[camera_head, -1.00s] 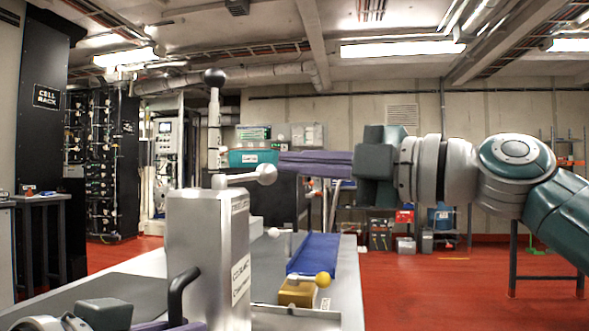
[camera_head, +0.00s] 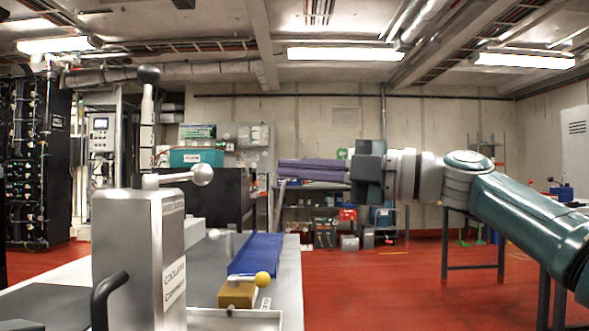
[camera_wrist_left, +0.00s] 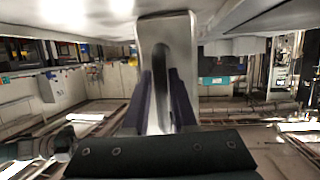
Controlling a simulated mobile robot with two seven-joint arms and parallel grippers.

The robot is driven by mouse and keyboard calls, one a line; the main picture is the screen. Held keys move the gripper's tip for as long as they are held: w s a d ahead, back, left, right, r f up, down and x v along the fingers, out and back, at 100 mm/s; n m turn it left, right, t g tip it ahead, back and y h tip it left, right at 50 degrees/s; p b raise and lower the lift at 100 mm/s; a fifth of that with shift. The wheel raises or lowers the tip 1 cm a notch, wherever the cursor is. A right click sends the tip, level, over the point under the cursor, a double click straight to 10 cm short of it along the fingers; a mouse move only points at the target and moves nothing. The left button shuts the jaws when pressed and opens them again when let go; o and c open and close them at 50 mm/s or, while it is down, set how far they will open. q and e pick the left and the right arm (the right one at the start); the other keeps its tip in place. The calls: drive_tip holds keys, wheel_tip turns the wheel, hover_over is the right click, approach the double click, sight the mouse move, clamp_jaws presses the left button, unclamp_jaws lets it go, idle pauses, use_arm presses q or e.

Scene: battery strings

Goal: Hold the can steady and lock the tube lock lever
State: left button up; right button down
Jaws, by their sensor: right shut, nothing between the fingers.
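The can (camera_head: 125,250) is an upright silver box with a label and a black side handle (camera_head: 105,298). A post with a black knob (camera_head: 148,76) rises above it. A silver lever with a round end (camera_head: 202,174) sticks out to the right over its top. My right gripper (camera_head: 281,170), with purple fingers together and empty, is in the air right of the lever, apart from it. In the left wrist view, the purple fingers of my left gripper (camera_wrist_left: 166,88) stand on either side of part of the silver can (camera_wrist_left: 165,26); contact is unclear.
On the bench (camera_head: 291,285) right of the can are a blue tray (camera_head: 257,254) and a yellow block (camera_head: 237,294) with a yellow ball (camera_head: 263,279). Open red floor (camera_head: 375,290) lies to the right. A shelf with boxes stands at the back wall.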

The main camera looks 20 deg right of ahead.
use_arm(q)
drive_tip(key=o, duration=0.4)
drive_tip(key=shift+r, duration=0.25)
drive_tip(key=v, duration=1.2)
